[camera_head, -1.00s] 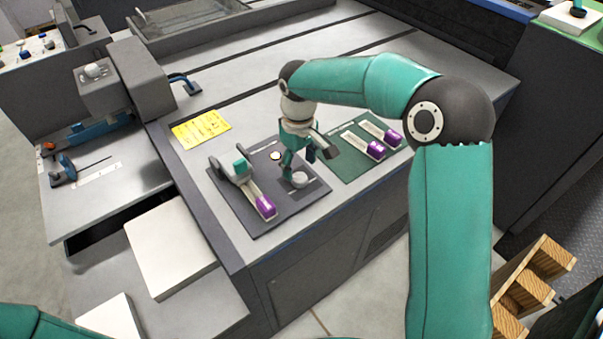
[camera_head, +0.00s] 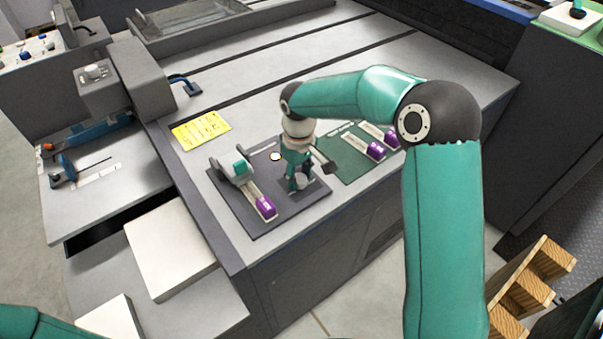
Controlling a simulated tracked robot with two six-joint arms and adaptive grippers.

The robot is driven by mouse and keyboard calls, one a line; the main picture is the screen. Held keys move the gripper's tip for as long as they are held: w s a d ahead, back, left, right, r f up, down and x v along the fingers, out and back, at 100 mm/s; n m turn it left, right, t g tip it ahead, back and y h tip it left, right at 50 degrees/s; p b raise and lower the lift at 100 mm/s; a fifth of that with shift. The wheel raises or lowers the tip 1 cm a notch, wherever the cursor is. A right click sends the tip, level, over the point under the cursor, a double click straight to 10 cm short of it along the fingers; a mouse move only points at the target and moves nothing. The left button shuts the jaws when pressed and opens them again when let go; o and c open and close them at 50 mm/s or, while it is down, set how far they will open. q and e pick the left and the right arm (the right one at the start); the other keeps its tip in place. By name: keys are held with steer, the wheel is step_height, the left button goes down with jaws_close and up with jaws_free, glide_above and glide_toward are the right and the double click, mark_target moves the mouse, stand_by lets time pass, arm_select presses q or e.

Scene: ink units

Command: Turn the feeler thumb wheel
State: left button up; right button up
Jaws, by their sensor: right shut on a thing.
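My right gripper (camera_head: 299,185) points down from above and is shut on the wheel. Its fingers hide part of the wheel, and any marks on it are too small to read. My left gripper is out of view; only a teal part of my left arm shows at the bottom left corner.
A lever-like tool with a purple end (camera_head: 265,207) lies on the same mat, left of the wheel. A green mat (camera_head: 350,172) with purple-ended tools lies to the right. A yellow note (camera_head: 200,129) lies behind left.

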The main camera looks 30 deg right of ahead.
mark_target(300, 178)
steer(key=shift+m+b, duration=0.45)
steer(key=shift+m, duration=0.55)
steer(key=shift+c, duration=0.2)
steer(key=shift+m, duration=1.1)
steer(key=o, duration=1.1)
steer(key=shift+o, duration=0.2)
steer(key=shift+r, duration=0.1)
step_height(300, 178, up, 12)
